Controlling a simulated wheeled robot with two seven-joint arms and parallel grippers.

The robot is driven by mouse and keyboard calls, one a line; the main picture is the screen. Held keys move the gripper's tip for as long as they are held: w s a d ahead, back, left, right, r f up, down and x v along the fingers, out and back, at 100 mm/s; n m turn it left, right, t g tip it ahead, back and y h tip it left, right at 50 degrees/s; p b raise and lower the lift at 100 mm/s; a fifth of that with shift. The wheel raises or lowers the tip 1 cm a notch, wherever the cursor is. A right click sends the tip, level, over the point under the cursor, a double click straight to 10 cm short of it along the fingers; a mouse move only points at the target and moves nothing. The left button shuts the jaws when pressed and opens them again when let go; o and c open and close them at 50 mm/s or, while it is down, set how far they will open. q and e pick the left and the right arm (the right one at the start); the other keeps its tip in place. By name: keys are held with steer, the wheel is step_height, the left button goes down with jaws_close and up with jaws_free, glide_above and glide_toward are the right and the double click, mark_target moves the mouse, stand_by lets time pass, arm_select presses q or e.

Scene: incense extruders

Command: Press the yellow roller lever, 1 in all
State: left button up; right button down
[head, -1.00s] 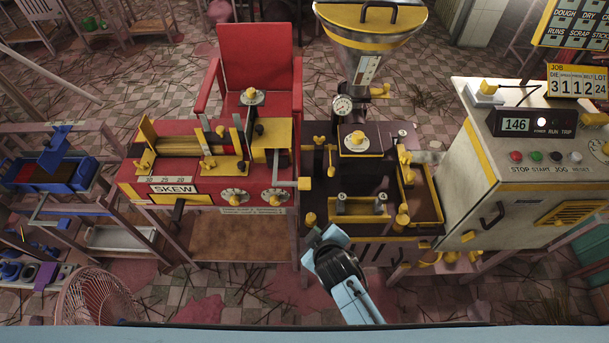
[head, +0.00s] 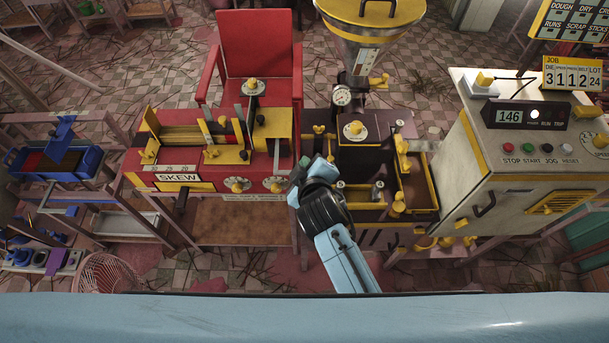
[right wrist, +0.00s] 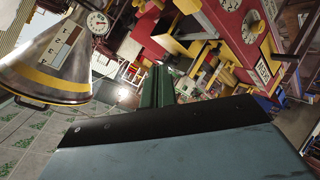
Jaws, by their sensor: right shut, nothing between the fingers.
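Several small yellow levers and knobs show on the two machines, and I cannot tell for sure which is the yellow roller lever. One yellow-tipped lever (head: 319,129) stands at the left edge of the dark extruder (head: 385,128). My right gripper (head: 304,167) is at the gap between the red machine (head: 220,187) and the dark extruder, and it hides part of that gap. In the right wrist view its dark green fingers (right wrist: 158,86) are together and empty, pointing toward the yellow and red parts. Contact cannot be made out. My left gripper is not in view.
A large metal hopper (head: 369,38) rises above the dark extruder. A cream control cabinet (head: 495,165) with buttons and a 146 display (head: 515,116) stands at the right.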

step_height(320, 180, down, 8)
steer(key=w+b, duration=0.2)
steer(key=b, duration=0.6)
steer(key=shift+w, duration=0.15)
steer(key=shift+f, duration=0.25)
stand_by(1.3)
steer(key=shift+w+f, duration=0.15)
steer(key=shift+f, duration=0.1)
steer(key=shift+w+f+b, duration=0.25)
steer(key=shift+f+b, duration=0.8)
steer(key=shift+f, duration=0.05)
stand_by(1.2)
stand_by(0.5)
steer(key=r+p, duration=0.3)
steer(key=shift+s+p, duration=0.3)
steer(key=shift+s, duration=0.1)
